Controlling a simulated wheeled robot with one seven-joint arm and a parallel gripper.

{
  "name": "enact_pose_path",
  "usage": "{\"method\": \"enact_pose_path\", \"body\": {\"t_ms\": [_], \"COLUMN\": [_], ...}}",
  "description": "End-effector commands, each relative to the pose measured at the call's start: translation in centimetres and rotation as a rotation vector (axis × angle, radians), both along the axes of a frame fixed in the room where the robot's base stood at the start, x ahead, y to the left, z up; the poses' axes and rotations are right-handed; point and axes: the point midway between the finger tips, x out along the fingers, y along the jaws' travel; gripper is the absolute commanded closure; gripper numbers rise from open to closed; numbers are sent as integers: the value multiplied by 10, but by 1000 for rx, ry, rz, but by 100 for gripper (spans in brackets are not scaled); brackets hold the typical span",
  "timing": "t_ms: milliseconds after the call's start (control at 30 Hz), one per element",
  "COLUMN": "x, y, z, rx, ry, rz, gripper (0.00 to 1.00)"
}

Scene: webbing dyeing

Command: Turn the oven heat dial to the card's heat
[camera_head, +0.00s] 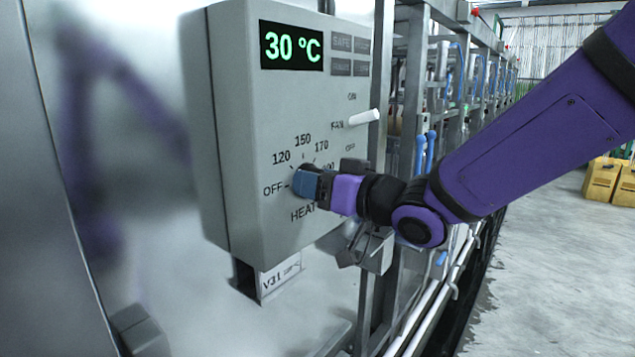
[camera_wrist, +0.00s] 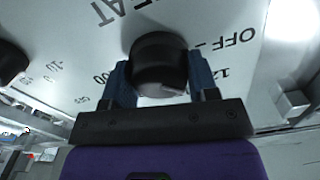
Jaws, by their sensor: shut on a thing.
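The grey control box (camera_head: 225,150) shows 30 °C in green on its display (camera_head: 291,46). Its HEAT dial is marked OFF, 120, 150, 170 and a further number partly hidden by my gripper. My gripper (camera_head: 306,184) is at this dial, and in the head view its blue fingers cover most of it. In the wrist view the black round heat dial (camera_wrist: 158,62) sits between the two blue fingers (camera_wrist: 160,80), which are shut on it. The dial's pointer direction cannot be made out. A card (camera_head: 281,277) below the box has lettering too small to read surely.
A white FAN lever (camera_head: 362,117) stands out from the box above and right of my gripper. Another black knob (camera_wrist: 10,62) shows at the left of the wrist view. Metal frames and pipes lie behind; yellow boxes (camera_head: 602,180) stand on the floor at right.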

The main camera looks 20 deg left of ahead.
Motion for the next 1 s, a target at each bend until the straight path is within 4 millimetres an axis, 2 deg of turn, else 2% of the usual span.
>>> {"method": "enact_pose_path", "body": {"t_ms": [167, 200, 300, 667, 767, 1000], "x": [0, 0, 0, -2, -6, -24], "y": [0, 0, 0, -6, -17, -59], "z": [1, 0, 0, 1, 1, 1], "rx": [1, 1, 0, 0, -1, -1], "ry": [-1, -1, -2, -2, -4, -3], "rz": [0, 0, 0, -1, -3, -3], "gripper": [70, 39, 21, 21, 21, 21]}}
